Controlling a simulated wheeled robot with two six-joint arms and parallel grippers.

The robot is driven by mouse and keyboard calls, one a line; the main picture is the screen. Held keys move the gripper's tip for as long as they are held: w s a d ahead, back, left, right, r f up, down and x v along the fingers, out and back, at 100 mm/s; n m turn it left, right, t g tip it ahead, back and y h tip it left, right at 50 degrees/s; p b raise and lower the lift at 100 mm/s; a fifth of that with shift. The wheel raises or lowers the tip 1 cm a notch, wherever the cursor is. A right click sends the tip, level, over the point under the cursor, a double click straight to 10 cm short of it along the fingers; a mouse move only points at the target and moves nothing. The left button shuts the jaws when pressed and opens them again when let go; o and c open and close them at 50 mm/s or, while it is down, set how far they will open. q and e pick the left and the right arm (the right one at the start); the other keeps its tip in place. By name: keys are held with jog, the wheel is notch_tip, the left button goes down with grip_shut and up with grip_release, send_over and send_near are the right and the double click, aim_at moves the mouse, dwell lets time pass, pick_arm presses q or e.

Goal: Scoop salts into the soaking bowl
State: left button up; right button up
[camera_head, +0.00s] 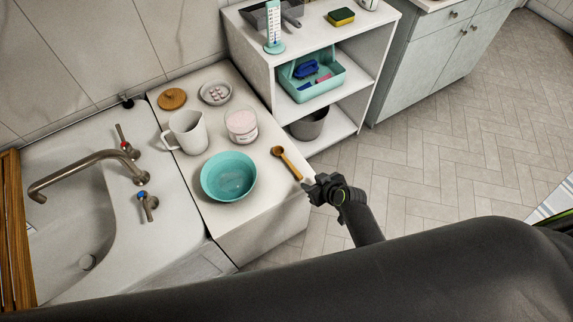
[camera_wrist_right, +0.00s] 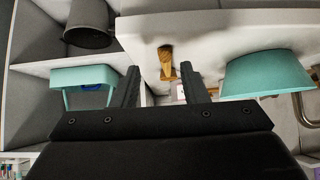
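The turquoise soaking bowl (camera_head: 228,178) stands on the white counter (camera_head: 205,196) and shows water-like contents. It also shows in the right wrist view (camera_wrist_right: 266,75). Behind it stands a glass jar of pale salts (camera_head: 241,125) with a pink-and-white label. A wooden scoop (camera_head: 289,164) lies on the counter right of the bowl, its handle toward the counter's front right corner. In the right wrist view the scoop (camera_wrist_right: 166,61) lies ahead, between the fingertip directions. My right gripper (camera_head: 310,187) is open and empty just off the counter edge, near the handle end. My left gripper is not in view.
A white pitcher (camera_head: 188,132), a round wooden lid (camera_head: 172,98) and a small dish of pinkish balls (camera_head: 216,92) stand behind the bowl. The sink (camera_head: 70,235) is at left. A shelf unit (camera_head: 322,42) with a turquoise caddy (camera_head: 300,92) stands at back right.

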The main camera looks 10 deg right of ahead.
aim_at(294, 169)
jog(key=r, duration=0.1)
jog(key=w+r, duration=0.1)
jog(key=a, duration=0.1)
jog(key=shift+w+a+r, duration=0.1)
jog(key=shift+w+r, duration=0.15)
jog(key=shift+r, duration=0.15)
jog(key=shift+f, duration=0.1)
jog(key=b+x, duration=0.6)
jog(key=x, duration=0.2)
jog(key=shift+a, duration=0.1)
jog(key=shift+w+a+f+b, duration=0.2)
jog(key=shift+w+b, duration=0.15)
jog(key=shift+b, duration=0.2)
jog(key=shift+c, duration=0.4)
